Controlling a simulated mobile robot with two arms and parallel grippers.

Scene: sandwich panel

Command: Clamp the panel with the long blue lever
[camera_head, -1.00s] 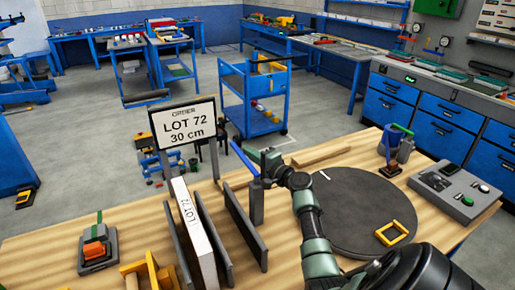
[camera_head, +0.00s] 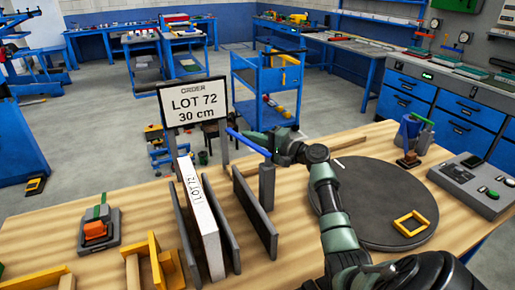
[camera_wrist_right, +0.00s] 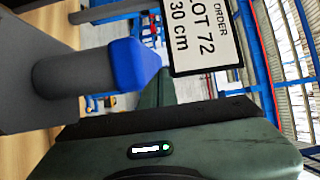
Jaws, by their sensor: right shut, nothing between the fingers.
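The white panel (camera_head: 203,215), marked LOT 72, stands upright between grey plates (camera_head: 255,215) on the wooden bench. The long blue lever (camera_head: 242,140) sits at the top of a grey post (camera_head: 266,188) right of the plates. It slants up and left from the post. My right gripper (camera_head: 262,140) is shut and empty, right beside the lever on its far side; I cannot tell whether they touch. In the right wrist view a blue end (camera_wrist_right: 128,65) on a grey cylinder shows close to the gripper body. The fingertips are hard to make out. My left gripper is not in view.
An order sign (camera_head: 193,104) reading LOT 72, 30 cm stands behind the panel. A round grey disc (camera_head: 375,195) with a yellow frame (camera_head: 411,223) lies right. A small orange-and-green clamp (camera_head: 96,229) and yellow wooden fixtures (camera_head: 140,270) are left. A control box (camera_head: 470,180) stands far right.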

